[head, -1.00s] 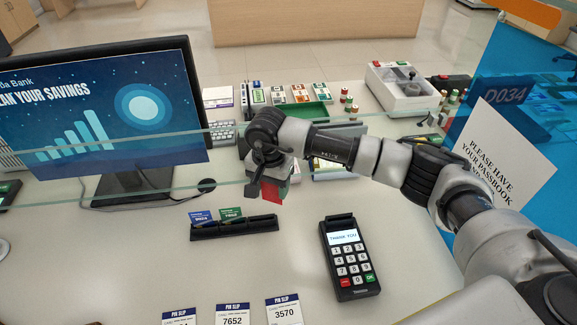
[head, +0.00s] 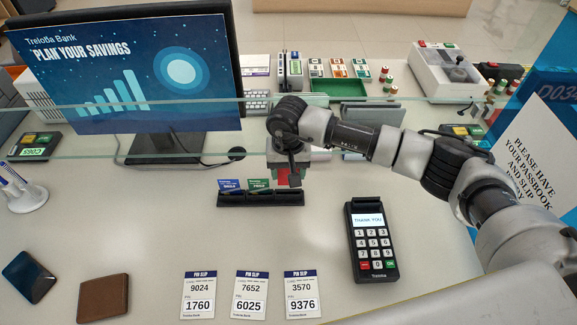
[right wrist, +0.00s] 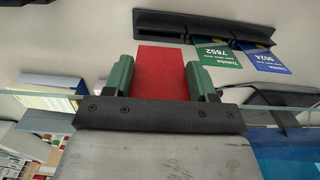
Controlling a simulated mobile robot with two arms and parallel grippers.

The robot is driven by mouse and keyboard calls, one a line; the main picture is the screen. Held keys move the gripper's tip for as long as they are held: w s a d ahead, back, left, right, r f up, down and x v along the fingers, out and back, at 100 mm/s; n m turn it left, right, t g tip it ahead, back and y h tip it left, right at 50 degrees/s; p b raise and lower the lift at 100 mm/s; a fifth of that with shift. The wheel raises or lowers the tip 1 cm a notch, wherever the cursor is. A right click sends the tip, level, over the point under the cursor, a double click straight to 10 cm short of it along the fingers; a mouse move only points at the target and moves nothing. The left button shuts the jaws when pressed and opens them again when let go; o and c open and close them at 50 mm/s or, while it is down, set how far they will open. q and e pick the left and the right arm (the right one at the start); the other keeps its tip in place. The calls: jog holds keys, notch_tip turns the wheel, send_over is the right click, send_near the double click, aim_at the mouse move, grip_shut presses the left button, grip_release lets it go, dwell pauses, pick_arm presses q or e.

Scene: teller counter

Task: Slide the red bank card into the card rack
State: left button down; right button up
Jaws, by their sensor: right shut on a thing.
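The card rack (head: 262,201) is a black slotted bar on the counter, holding a blue card (head: 230,185) and a green card (head: 259,185). My right gripper (head: 289,168) is shut on the red bank card (head: 288,180) above the rack's right section. In the right wrist view the red card (right wrist: 163,75) sticks out between the green-padded fingers (right wrist: 163,88), its far edge close to the rack (right wrist: 160,26). I cannot tell whether it touches the rack. The rack part in front of it shows no card. My left gripper is not in view.
A card terminal (head: 371,240) stands right of the rack. Several PIN slips (head: 250,295) lie in front, with a brown wallet (head: 103,298) at front left. A glass screen edge (head: 180,155) crosses the view. A monitor (head: 130,70) stands back left.

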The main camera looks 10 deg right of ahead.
jog(key=shift+f+b, duration=0.4)
jog(key=shift+f, duration=0.75)
jog(key=shift+f+b, duration=1.45)
jog(key=shift+f, duration=0.1)
jog(key=o, duration=1)
jog(key=shift+c, duration=0.2)
jog(key=shift+r, duration=0.1)
jog(key=shift+r+p, duration=1.4)
jog(key=shift+r, duration=2.05)
jog(key=shift+f, duration=0.1)
